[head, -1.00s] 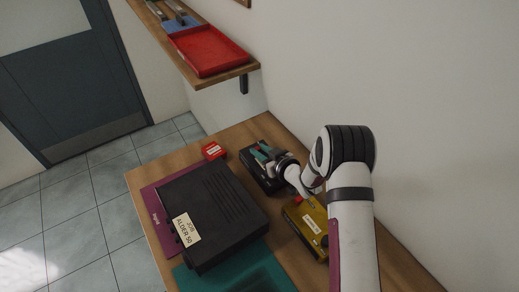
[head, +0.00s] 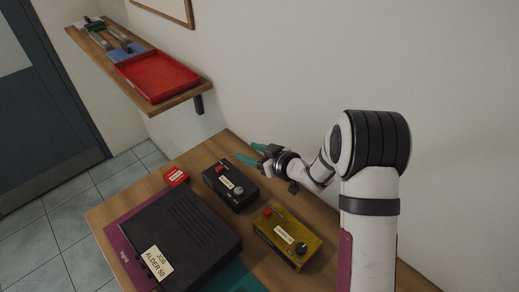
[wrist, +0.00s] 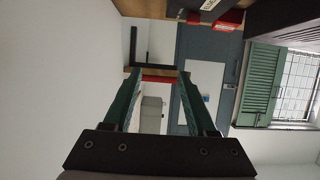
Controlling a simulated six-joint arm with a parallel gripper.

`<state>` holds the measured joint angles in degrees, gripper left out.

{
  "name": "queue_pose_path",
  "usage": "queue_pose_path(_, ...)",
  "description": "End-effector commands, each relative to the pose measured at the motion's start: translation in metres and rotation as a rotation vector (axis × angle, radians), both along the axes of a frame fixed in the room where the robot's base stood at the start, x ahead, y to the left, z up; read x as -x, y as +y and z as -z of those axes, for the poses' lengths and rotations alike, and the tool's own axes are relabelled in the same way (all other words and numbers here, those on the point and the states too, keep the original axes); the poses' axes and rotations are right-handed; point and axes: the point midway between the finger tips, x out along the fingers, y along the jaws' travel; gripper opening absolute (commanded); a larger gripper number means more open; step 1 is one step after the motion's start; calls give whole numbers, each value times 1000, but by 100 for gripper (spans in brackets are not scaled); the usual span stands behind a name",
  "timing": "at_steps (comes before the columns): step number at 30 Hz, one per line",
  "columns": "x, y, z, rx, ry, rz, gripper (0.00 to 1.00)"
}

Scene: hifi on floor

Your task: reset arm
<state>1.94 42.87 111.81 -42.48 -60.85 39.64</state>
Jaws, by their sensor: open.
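My gripper (head: 254,156) is raised at the back of the wooden table, near the wall, above and behind a black box with a red button and a knob (head: 230,187). Its teal fingers are spread apart with nothing between them. In the wrist view the open fingers (wrist: 160,85) point out across the room. My white arm with a black joint reaches in from the right.
A yellow box (head: 287,237) with a red button and black knob stands on the table (head: 110,206). A large black case (head: 185,240) labelled "JOB ALDER 50" lies at the front left on a purple mat (head: 113,240). A small red box (head: 176,177) stands behind it. A wall shelf (head: 200,92) holds a red tray (head: 158,76).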

Motion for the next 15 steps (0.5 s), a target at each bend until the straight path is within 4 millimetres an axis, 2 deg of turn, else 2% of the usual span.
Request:
queue_pose_path(3, 3, -19, -12, -1, -1, 2, 57)
queue_pose_path(6, 4, -27, -16, 0, 0, 1, 57)
queue_pose_path(15, 5, -29, -17, 0, 2, -1, 57)
